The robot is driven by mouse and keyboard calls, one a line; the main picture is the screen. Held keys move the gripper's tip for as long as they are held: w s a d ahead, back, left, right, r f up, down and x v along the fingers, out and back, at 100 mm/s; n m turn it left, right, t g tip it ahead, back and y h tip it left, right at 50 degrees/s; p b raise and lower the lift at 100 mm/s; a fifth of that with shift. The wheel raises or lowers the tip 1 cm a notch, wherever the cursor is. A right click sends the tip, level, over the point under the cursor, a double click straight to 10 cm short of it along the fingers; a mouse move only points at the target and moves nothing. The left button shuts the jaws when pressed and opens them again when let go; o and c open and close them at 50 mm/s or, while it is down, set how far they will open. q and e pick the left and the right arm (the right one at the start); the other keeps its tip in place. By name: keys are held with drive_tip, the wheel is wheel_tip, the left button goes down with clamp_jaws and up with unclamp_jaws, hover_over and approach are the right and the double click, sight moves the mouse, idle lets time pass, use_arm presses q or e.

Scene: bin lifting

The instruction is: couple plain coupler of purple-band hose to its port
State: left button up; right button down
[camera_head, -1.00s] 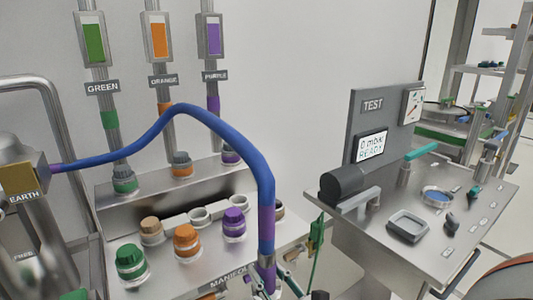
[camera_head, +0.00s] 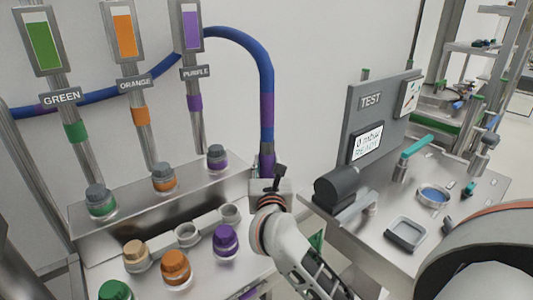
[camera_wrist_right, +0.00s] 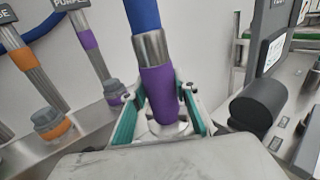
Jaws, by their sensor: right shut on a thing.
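The blue hose (camera_head: 266,75) with purple bands arches from the left, near the pipes, and comes down at centre. Its lower purple sleeve (camera_head: 267,115) stands nearly upright above my right gripper (camera_head: 268,182). In the right wrist view, my right gripper (camera_wrist_right: 165,118) is shut around the purple sleeve (camera_wrist_right: 160,92), below a metal ferrule (camera_wrist_right: 150,47). The coupler end is hidden by the gripper and wrist. The purple-labelled pipe (camera_head: 193,140) ends at a grey-topped, purple-ringed fitting (camera_head: 217,157) on the back ledge, left of the gripper. My left gripper is not in view.
Green (camera_head: 116,291), orange (camera_head: 175,267) and purple (camera_head: 226,240) caps stand on the manifold, beside a tan cap (camera_head: 136,252) and open rings. The test bench (camera_head: 400,205), with a black cylinder (camera_head: 340,185) and a tray, stands right of my arm.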

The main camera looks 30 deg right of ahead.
sight(267, 176)
drive_tip(key=shift+f, duration=0.25)
drive_tip(key=shift+s+f, duration=0.1)
drive_tip(key=shift+f, duration=0.6)
wheel_tip(267, 176, down, 2)
drive_tip(key=shift+f, duration=0.65)
drive_tip(key=shift+r, duration=0.3)
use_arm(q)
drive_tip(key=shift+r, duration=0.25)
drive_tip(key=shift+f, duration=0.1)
use_arm(e)
drive_tip(key=shift+f, duration=0.15)
